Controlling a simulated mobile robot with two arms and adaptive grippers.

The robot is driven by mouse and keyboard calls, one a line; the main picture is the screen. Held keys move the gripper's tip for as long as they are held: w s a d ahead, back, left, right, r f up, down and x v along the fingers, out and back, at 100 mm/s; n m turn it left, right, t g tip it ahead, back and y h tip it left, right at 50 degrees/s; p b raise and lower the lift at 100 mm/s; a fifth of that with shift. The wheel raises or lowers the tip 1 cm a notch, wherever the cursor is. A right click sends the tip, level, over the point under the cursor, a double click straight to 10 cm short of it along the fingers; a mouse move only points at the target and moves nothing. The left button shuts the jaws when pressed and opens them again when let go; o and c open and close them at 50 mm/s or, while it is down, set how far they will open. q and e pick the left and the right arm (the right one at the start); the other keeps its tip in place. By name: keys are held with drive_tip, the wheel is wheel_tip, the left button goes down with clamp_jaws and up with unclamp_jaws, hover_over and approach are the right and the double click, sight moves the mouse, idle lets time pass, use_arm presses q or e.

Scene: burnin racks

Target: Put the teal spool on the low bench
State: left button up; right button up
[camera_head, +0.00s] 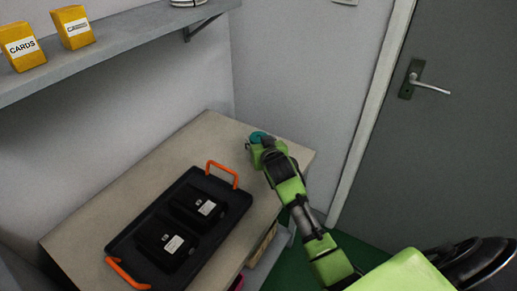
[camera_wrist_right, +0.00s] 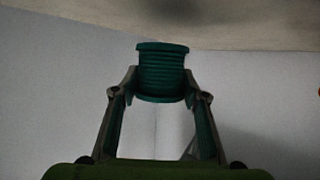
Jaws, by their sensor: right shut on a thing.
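The teal spool (camera_wrist_right: 162,72) is between the fingertips of my right gripper (camera_wrist_right: 160,90) in the right wrist view. In the head view only a little of the spool (camera_head: 257,136) shows past my right gripper (camera_head: 262,150), which is shut on it. Gripper and spool are over the far right part of the low bench (camera_head: 215,130), which has a beige top. I cannot tell whether the spool touches the bench top. My left gripper is not in view.
A black tray (camera_head: 226,206) with orange handles lies on the bench, holding two black boxes (camera_head: 196,206). A grey wall shelf (camera_head: 125,38) above carries yellow card boxes (camera_head: 24,47). A grey door (camera_head: 440,150) is at the right. The bench's far corner is clear.

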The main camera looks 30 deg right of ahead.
drive_tip(key=shift+w+d+f, duration=0.15)
drive_tip(key=shift+w+f, duration=0.2)
drive_tip(key=shift+f, duration=1.65)
drive_tip(key=shift+f, duration=0.1)
drive_tip(key=o, duration=1.2)
drive_tip(key=v, duration=1.2)
drive_tip(key=shift+p, duration=0.35)
